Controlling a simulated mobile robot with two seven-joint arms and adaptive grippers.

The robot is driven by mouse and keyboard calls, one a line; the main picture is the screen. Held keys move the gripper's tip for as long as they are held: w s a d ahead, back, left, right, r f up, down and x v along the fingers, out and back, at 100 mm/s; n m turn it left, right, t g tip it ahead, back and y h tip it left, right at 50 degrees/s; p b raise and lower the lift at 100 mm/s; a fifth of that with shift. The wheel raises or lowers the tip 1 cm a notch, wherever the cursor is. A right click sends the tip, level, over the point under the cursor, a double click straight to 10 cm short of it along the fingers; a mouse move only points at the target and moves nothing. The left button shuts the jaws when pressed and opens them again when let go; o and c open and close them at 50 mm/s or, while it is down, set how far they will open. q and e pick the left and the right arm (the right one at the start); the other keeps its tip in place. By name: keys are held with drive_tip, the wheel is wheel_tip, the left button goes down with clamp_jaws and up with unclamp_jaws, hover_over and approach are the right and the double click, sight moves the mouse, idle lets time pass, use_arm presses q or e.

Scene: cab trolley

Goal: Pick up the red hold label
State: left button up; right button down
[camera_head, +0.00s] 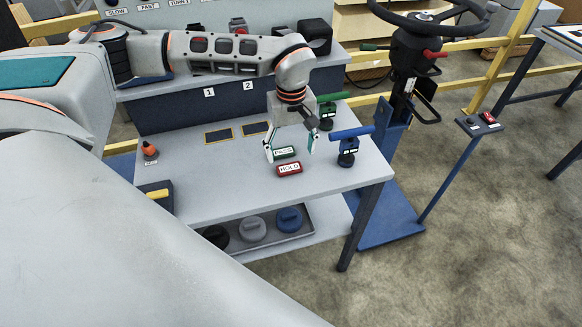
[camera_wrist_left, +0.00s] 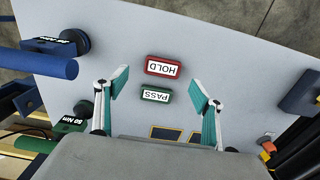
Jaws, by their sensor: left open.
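The red hold label (camera_head: 289,169) lies flat on the grey table (camera_head: 225,190), near its front right part. It also shows in the left wrist view (camera_wrist_left: 163,67). The green pass label (camera_head: 285,152) lies just behind it, and in the left wrist view (camera_wrist_left: 155,95) it sits between the fingers. My left gripper (camera_head: 291,150) is open and empty above the table, its fingers on either side of the green label in the picture. In the left wrist view the red label is just beyond the fingertips (camera_wrist_left: 160,88). My right gripper is not in view.
A blue-handled torque tool (camera_head: 348,148) stands right of the labels, and a green-handled one (camera_head: 327,112) stands behind it. An orange-topped item (camera_head: 149,150) is at the table's left. Several round knobs sit in a tray (camera_head: 296,235) on the lower shelf. The table's middle left is clear.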

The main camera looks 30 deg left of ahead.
sight(290, 168)
use_arm(q)
drive_tip(key=f, duration=0.4)
drive_tip(key=shift+s+f, duration=0.25)
drive_tip(key=shift+s, duration=0.15)
drive_tip(key=shift+f, duration=0.35)
drive_tip(key=c, duration=1)
